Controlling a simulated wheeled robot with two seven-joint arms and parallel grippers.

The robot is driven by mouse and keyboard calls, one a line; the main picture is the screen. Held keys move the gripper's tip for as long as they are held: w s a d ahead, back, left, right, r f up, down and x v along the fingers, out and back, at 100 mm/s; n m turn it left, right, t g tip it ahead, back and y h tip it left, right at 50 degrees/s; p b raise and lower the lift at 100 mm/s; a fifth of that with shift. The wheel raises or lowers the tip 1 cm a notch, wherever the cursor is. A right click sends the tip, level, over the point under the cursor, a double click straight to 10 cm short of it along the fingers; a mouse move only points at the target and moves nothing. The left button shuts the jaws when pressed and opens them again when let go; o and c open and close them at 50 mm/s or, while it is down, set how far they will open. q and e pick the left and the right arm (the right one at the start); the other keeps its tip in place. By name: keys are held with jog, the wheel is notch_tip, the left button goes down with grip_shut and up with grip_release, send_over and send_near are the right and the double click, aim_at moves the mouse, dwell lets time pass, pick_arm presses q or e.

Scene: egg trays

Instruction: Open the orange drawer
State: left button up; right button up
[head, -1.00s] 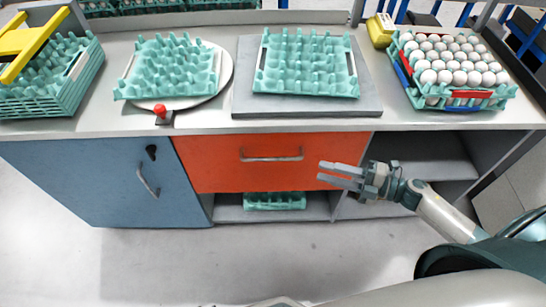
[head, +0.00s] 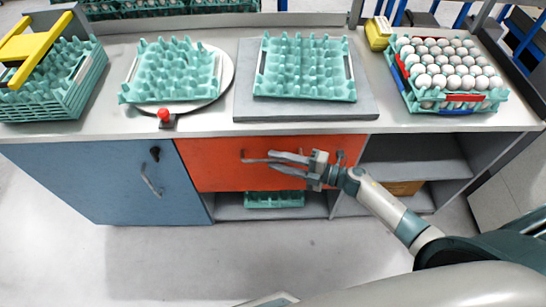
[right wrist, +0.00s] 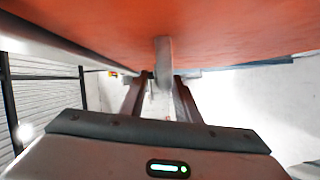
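The orange drawer (head: 213,172) is in the middle of the counter front in the head view and looks closed. Its grey bar handle (head: 243,157) is partly hidden by my right gripper (head: 272,162). This gripper is in front of the drawer with its fingers spread. In the right wrist view the orange front (right wrist: 220,35) fills the top. The grey handle (right wrist: 163,65) comes down between the two dark fingers (right wrist: 160,100), which are apart. I cannot tell whether they touch it. My left gripper is not in view.
A blue cabinet door (head: 90,180) is left of the drawer, and open shelves (head: 415,158) are at the right. A green tray (head: 273,199) lies on the shelf below. Egg trays stand on the counter (head: 210,124) above. The floor in front is clear.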

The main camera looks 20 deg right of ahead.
jog(key=shift+x, duration=0.95)
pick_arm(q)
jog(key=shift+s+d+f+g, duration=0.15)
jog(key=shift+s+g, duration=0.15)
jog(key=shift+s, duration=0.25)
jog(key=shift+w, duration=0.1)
pick_arm(e)
jog(key=c, duration=0.7)
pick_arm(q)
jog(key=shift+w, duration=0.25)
pick_arm(e)
grip_shut()
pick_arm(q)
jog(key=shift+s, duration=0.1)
pick_arm(e)
jog(key=shift+s, duration=0.15)
